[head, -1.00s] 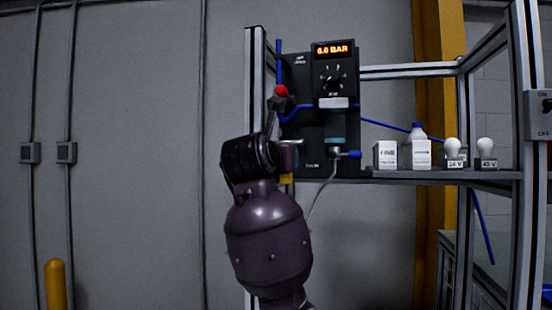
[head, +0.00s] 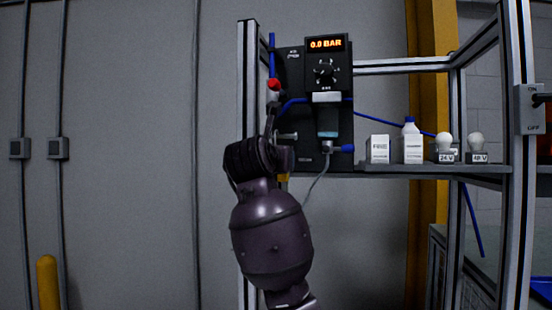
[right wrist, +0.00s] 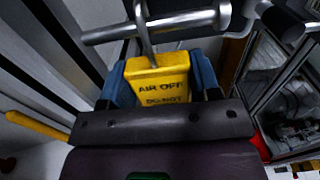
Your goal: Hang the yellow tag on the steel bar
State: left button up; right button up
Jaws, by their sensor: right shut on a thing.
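The yellow tag (right wrist: 158,75), lettered "AIR OFF", is in the middle of the right wrist view. A metal hook (right wrist: 143,28) rises from its top and crosses in front of the steel bar (right wrist: 185,22); I cannot tell whether it rests on the bar. My right gripper (right wrist: 160,84) is shut on the tag, with blue fingers at its sides. In the head view the bar (head: 288,136) sticks out just right of my right wrist. Only a yellow sliver of the tag (head: 284,177) shows there; my wrist hides the gripper. My left gripper is not in view.
A black panel (head: 293,70) with a "0.0 BAR" display stands behind the bar. A red knob (head: 273,85) is above my wrist. Boxes, a bottle (head: 411,143) and bulbs stand on the shelf (head: 430,169) at right. A frame post (head: 248,80) is close at left.

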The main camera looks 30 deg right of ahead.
jog(key=o, duration=1)
jog(key=shift+s+d+r, duration=0.1)
jog(key=shift+s+d, duration=0.05)
jog(key=shift+s, duration=0.1)
jog(key=shift+w, duration=0.1)
jog(key=shift+b+v, duration=1.1)
jog(key=shift+v, duration=4.35)
